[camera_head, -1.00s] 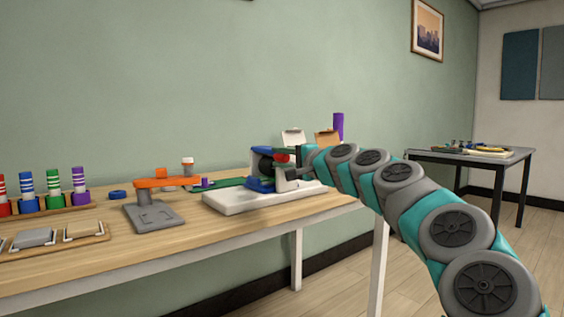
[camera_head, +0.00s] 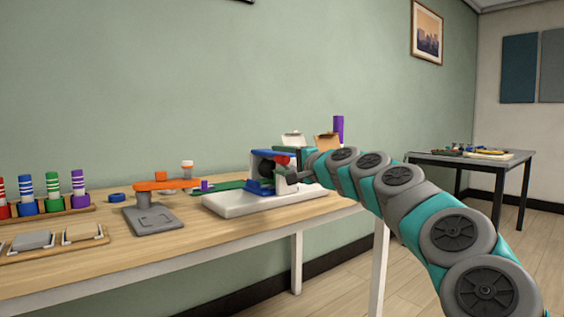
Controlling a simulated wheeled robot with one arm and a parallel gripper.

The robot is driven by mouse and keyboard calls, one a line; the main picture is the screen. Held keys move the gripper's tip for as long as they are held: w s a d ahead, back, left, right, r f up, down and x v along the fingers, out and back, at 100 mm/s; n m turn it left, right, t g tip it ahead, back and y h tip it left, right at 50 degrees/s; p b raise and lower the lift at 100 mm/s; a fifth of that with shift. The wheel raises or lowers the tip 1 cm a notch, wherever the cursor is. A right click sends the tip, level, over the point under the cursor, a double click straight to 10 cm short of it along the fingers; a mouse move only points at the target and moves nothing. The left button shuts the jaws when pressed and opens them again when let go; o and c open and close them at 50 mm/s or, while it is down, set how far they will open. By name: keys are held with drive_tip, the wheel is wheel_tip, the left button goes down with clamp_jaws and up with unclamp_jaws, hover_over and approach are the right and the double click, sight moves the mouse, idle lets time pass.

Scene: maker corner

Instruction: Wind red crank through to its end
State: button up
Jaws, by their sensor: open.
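The red crank (camera_head: 282,160) shows as a small red part on the front of a blue and grey device (camera_head: 261,172). The device stands on a white base (camera_head: 228,206) near the right end of the wooden table. My gripper (camera_head: 291,172) is at the device, right by the red part. It is open. I cannot tell whether its fingers touch the crank. My arm comes in from the right and hides part of the device and of the crank.
An orange and grey stand (camera_head: 155,214) is left of the device. A rack (camera_head: 48,213) of coloured pegs and a wooden tray (camera_head: 55,246) lie farther left. A purple cylinder (camera_head: 338,129) and a cardboard-coloured box (camera_head: 326,141) stand behind my arm. A dark side table (camera_head: 470,160) is at the right.

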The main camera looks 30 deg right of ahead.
drive_tip(key=shift+s, duration=0.15)
drive_tip(key=s, duration=0.7)
drive_tip(key=shift+s+d, duration=0.3)
